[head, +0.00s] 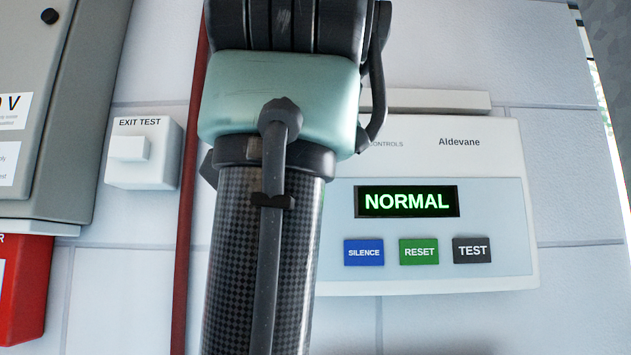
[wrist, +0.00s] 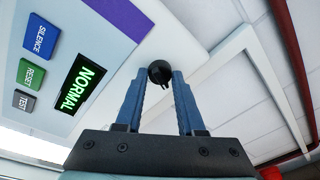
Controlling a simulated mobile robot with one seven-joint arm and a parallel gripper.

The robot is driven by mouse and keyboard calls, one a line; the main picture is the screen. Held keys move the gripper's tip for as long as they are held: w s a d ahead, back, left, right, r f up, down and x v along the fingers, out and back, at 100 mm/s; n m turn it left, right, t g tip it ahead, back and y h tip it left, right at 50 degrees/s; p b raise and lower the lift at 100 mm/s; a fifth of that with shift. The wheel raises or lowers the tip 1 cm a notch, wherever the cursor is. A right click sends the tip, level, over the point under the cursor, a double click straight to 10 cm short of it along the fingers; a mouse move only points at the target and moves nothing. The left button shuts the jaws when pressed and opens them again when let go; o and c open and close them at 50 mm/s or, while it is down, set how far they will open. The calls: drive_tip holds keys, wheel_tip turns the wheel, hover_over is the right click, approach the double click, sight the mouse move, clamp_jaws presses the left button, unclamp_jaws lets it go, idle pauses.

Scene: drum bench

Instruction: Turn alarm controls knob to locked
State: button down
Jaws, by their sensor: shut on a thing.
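The alarm controls panel (head: 508,190) is a white wall box with a pale blue face, partly hidden by my arm in the head view. Its display (head: 406,201) reads NORMAL in green; it also shows in the wrist view (wrist: 80,87). The knob (wrist: 159,72) is small, round and black with a pointer-like tab, seen in the wrist view. My gripper (wrist: 161,76) has its two blue fingers on either side of the knob and is shut on it. The knob and fingers are hidden behind my arm in the head view. I cannot read any position marks around the knob.
Below the display are the SILENCE (head: 364,252), RESET (head: 418,251) and TEST (head: 472,250) buttons. Left of my arm are a red vertical pipe (head: 189,200), an EXIT TEST box (head: 143,155), a grey cabinet (head: 80,110) and a red box (head: 25,285).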

drive_tip(key=shift+n+y+b, duration=0.3)
drive_tip(key=shift+n, duration=2)
drive_tip(key=c, duration=0.5)
unclamp_jaws()
drive_tip(key=shift+s, duration=0.1)
drive_tip(key=s+b, duration=0.2)
drive_tip(key=s, duration=0.2)
drive_tip(key=s+f+b, duration=0.1)
drive_tip(key=s+b, duration=0.2)
drive_tip(key=s, duration=0.1)
drive_tip(key=s+b, duration=0.2)
drive_tip(key=s, duration=0.2)
drive_tip(key=shift+s+f, duration=0.35)
